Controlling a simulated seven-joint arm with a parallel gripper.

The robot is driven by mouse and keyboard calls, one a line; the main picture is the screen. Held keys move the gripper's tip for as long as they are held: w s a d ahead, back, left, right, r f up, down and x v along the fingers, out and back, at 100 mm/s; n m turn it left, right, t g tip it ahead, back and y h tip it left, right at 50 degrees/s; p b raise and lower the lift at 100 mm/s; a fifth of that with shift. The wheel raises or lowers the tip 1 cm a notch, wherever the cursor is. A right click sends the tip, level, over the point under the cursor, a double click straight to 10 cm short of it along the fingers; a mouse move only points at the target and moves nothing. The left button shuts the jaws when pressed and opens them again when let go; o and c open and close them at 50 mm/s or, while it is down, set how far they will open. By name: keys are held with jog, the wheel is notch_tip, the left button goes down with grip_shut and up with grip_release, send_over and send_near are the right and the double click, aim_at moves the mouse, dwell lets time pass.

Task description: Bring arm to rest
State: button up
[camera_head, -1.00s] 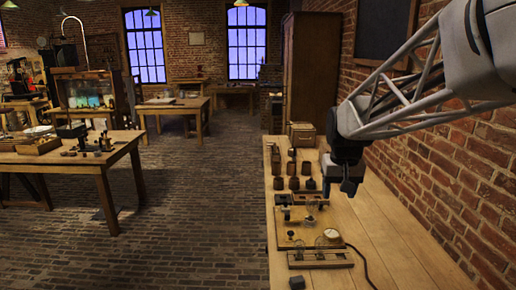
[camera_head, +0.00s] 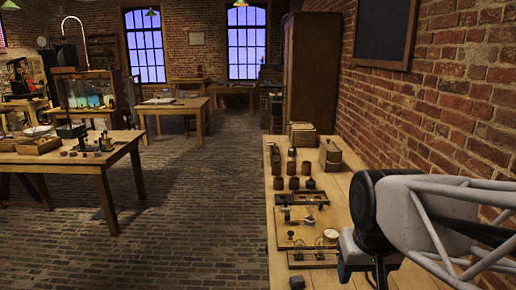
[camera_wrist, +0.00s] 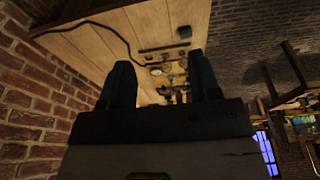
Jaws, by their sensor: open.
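My gripper (camera_wrist: 160,82) shows in the wrist view as two dark fingers standing apart with nothing between them. In the head view my gripper (camera_head: 362,275) is at the lower right, above the near part of the wooden bench (camera_head: 345,187), with its tips near the bottom edge of the picture. My arm comes in from the right edge. The jars (camera_head: 293,168) stand in rows on the bench, farther off and left of my gripper. Part of the bench's near right side is hidden behind my arm.
A board with gauges and glass parts (camera_head: 300,232) lies left of my gripper. A small dark block (camera_head: 297,283) sits at the bench's near left. Boxes (camera_head: 303,134) stand at the far end. The brick wall (camera_head: 440,110) runs close along the right.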

jog(key=s, duration=0.1)
jog(key=s+f, duration=0.1)
jog(key=s, duration=0.1)
jog(key=s+f, duration=0.1)
jog(key=s, duration=0.1)
jog(key=shift+s+a+f, duration=0.15)
jog(key=shift+s+f, duration=0.05)
dwell(1.8)
